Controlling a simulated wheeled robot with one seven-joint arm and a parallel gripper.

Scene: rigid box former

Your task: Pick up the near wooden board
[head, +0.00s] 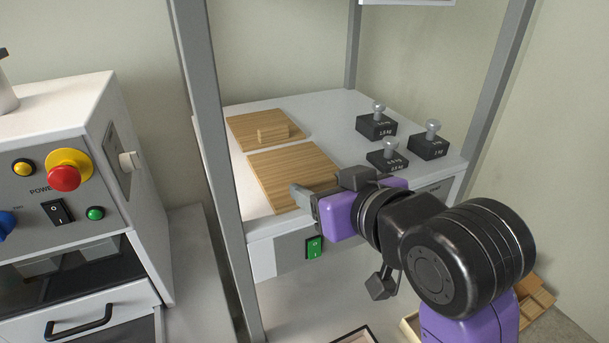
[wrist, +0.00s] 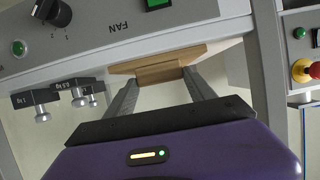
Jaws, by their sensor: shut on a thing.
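The near wooden board (head: 283,173) is a flat light-brown panel at the front left of the white bench top. In the wrist view the board (wrist: 190,52) shows edge-on, with a block-shaped handle (wrist: 160,75) between my fingers. My gripper (head: 302,196) reaches over the board's front right part and is shut on that handle. In the head view the gripper hides the handle. The board looks flat, on or very close to the bench top; I cannot tell whether there is a gap under it. The far wooden board (head: 247,129), with its own handle block (head: 273,132), lies just behind it.
Black weights with metal knobs (head: 376,125) stand on the right of the bench top (head: 315,104). Grey frame posts (head: 212,120) rise at its left and right. A control cabinet (head: 75,125) with a red button stands at left. Open boxes (head: 530,300) lie on the floor at lower right.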

